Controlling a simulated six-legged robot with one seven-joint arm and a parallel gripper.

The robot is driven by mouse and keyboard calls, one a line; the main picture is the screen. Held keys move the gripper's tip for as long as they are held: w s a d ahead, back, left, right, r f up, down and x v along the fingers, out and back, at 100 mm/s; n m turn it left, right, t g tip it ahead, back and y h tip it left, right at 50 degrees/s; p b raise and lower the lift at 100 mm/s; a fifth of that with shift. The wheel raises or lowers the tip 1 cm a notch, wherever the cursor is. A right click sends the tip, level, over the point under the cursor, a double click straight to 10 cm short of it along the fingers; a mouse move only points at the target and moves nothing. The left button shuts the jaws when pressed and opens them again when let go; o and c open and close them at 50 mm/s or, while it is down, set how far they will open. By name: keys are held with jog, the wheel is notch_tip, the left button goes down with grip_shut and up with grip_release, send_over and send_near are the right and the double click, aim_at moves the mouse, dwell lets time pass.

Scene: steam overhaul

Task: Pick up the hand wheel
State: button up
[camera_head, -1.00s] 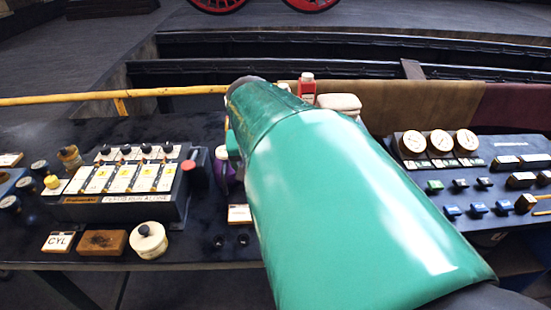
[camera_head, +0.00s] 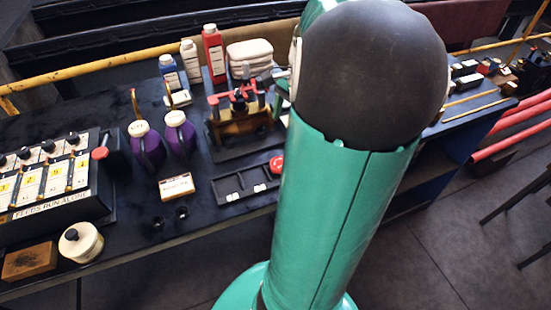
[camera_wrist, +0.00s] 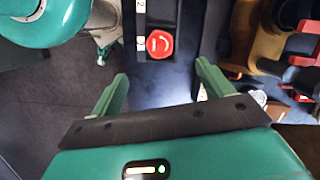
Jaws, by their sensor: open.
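The hand wheel (camera_head: 277,164) is a small red round piece. It sits at the right end of a black tray with numbered labels (camera_head: 237,197) on the bench. In the wrist view the red wheel (camera_wrist: 159,44) shows face-on at the end of the tray, beyond the fingertips and roughly centred between them. My gripper (camera_wrist: 160,86) is open, its two green fingers apart with nothing between them. It does not touch the wheel. In the head view my large green arm hides most of my gripper.
A fixture with red clamp handles (camera_head: 238,105) stands just behind the tray. Two purple bottles (camera_head: 147,146) and a small labelled sign (camera_head: 176,187) are left of it. A red bottle (camera_head: 214,55) stands farther back. A switch box (camera_head: 52,180) is at the left.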

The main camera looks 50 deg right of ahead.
jog(key=s+d+m, duration=0.1)
send_over(280, 163)
jog(key=s+d, duration=0.1)
jog(key=d, duration=0.1)
jog(key=x, duration=0.2)
jog(key=d+x, duration=0.1)
jog(key=x, duration=0.4)
jog(key=shift+s+d+f, duration=0.2)
jog(key=shift+s+f, duration=0.15)
jog(key=shift+f, duration=0.2)
jog(key=shift+w+x, duration=0.2)
jog(key=shift+x, duration=1.2)
jog(key=shift+w+x, duration=0.15)
jog(key=shift+x, duration=1.25)
jog(key=shift+a, duration=0.1)
jog(key=shift+c, duration=0.2)
jog(key=c, duration=1.2)
jog(key=shift+r, duration=0.1)
